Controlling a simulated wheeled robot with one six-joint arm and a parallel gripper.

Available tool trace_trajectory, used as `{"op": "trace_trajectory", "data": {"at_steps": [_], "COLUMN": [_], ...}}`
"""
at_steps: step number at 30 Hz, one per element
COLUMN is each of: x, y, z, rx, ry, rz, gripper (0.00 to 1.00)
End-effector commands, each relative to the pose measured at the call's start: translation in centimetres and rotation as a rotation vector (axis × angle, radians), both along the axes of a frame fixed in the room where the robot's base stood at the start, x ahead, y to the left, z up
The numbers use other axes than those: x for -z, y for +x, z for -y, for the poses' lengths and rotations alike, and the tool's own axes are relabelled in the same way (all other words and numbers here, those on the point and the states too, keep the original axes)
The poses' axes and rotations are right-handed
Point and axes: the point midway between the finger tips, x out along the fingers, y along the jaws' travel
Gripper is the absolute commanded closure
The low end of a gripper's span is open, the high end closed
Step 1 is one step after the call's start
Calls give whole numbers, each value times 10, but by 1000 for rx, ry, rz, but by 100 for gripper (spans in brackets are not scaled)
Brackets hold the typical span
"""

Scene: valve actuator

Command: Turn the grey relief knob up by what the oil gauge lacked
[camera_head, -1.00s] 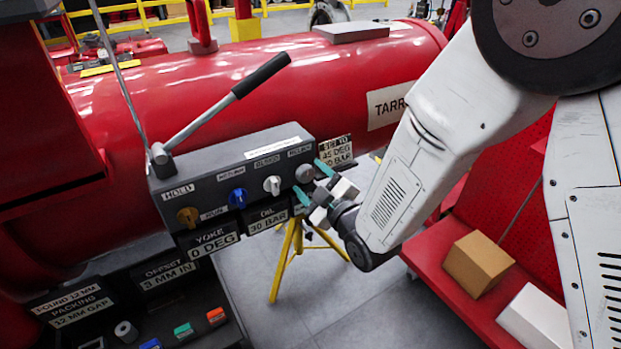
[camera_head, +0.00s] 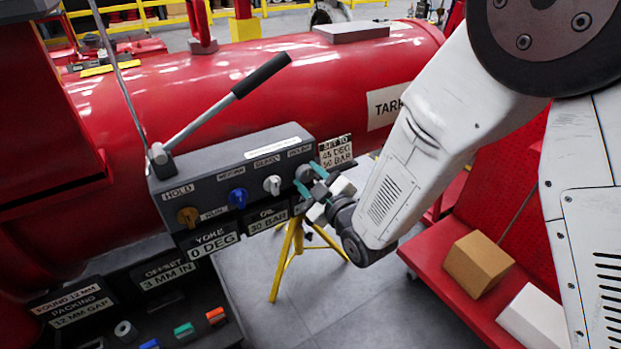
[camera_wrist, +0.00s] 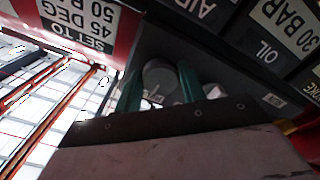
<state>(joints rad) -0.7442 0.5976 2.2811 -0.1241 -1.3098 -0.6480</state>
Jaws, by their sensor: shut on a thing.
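The grey relief knob (camera_head: 304,173) is at the right end of the dark valve block (camera_head: 237,160). My gripper (camera_head: 311,180) is at it, with its green fingers shut on the knob. In the wrist view the round grey knob (camera_wrist: 160,78) sits between the two fingers (camera_wrist: 161,90); its lower part is hidden by the gripper body. The oil gauge plate (camera_head: 268,220) below the block reads OIL 30 BAR. The set plate (camera_head: 336,151) reads SET TO 45 DEG, 50 BAR; the 50 shows in the wrist view.
A silver knob (camera_head: 272,185), a blue knob (camera_head: 238,198) and an orange knob (camera_head: 187,216) are left of it. A lever with a black grip (camera_head: 262,75) rises above the block. The yoke plate (camera_head: 214,240) reads 0 DEG. A yellow stand (camera_head: 283,262) is below.

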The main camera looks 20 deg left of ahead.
Motion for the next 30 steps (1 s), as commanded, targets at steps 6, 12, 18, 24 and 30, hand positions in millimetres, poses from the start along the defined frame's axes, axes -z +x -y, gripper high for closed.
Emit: {"op": "trace_trajectory", "data": {"at_steps": [6,12,18,24,30], "x": [1,1,1,1,1], "y": [-1,-1,-1,-2,-2], "z": [0,-1,-1,-1,-1], "rx": [-1,-1,-1,0,0], "ry": [94,215,339,463,586], "rz": [-111,-253,-398,-542,-686], "gripper": [83,83,83,83,83]}}
